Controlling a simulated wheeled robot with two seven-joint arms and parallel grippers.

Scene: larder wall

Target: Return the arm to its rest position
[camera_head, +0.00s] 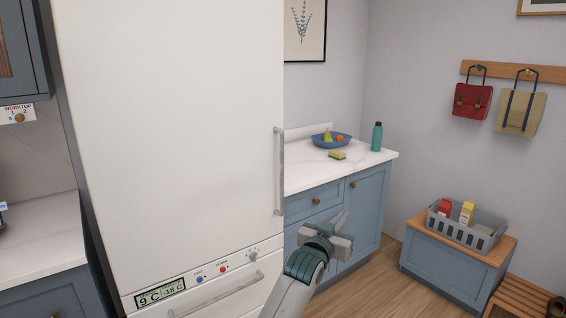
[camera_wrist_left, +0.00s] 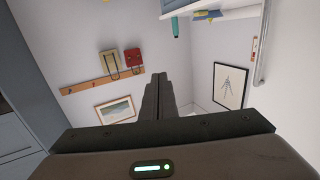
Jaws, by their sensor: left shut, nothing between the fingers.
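My left arm (camera_head: 294,285) comes up from the bottom edge in the head view, teal and grey. My left gripper (camera_head: 341,222) is at its end, in front of the blue base cabinet and to the right of the white fridge. In the left wrist view the gripper's fingers (camera_wrist_left: 160,92) are together with nothing between them. That view looks toward the wall and appears turned over. My right gripper is in neither view.
The white fridge (camera_head: 180,130) with its long door handle (camera_head: 279,170) stands left of the gripper. The worktop (camera_head: 305,178) holds a fruit bowl (camera_head: 332,141), sponge (camera_head: 337,155) and teal bottle (camera_head: 377,137). A grey crate (camera_head: 478,236) sits on a low cabinet at right. Floor between is clear.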

